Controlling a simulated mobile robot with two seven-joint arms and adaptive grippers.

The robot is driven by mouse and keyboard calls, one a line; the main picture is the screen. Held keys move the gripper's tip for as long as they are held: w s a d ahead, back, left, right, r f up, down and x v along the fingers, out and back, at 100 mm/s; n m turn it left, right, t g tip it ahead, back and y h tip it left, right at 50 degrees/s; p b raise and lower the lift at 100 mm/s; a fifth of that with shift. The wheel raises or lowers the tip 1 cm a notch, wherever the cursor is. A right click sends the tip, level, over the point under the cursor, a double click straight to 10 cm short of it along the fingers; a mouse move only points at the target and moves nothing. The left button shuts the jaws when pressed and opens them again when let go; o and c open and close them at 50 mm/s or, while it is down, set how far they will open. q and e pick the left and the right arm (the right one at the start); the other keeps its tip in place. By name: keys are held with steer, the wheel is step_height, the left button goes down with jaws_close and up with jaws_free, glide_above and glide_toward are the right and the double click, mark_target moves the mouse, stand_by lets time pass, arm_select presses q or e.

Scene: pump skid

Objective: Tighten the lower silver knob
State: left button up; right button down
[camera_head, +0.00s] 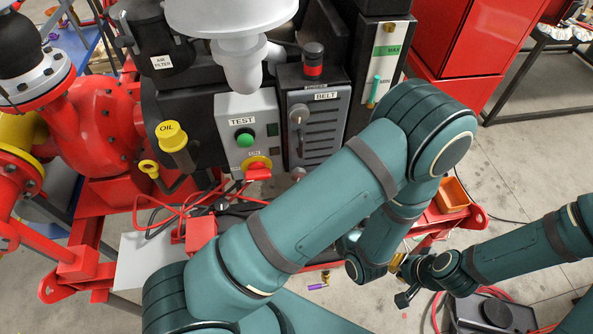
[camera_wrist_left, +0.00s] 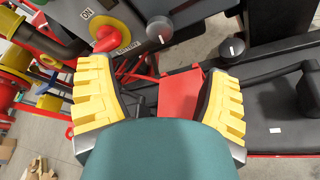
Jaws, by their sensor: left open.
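The lower silver knob (camera_head: 298,173) sits at the bottom of the grey BELT panel, just right of the red switch. In the left wrist view it appears as a grey knob (camera_wrist_left: 160,29) with a white mark, beyond the fingertips and apart from them. My left gripper (camera_wrist_left: 158,78) is open and empty, its yellow ridged fingers spread wide. In the head view it is hidden behind my left arm. The upper silver knob (camera_head: 299,113) is higher on the same panel. My right gripper (camera_head: 405,284) is low at the right, small and partly hidden, away from the panel.
A red rotary switch on yellow (camera_head: 258,170) sits close left of the knob, under the TEST box (camera_head: 246,122). A black knob with a white mark (camera_wrist_left: 232,47) and a red block (camera_wrist_left: 180,92) are nearby. Red wires hang below. An orange tray (camera_head: 452,196) stands right.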

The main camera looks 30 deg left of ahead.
mark_target(298, 173)
arm_select(q)
steer(key=x, duration=1.3)
steer(key=shift+a, duration=0.1)
steer(key=c, duration=1.2)
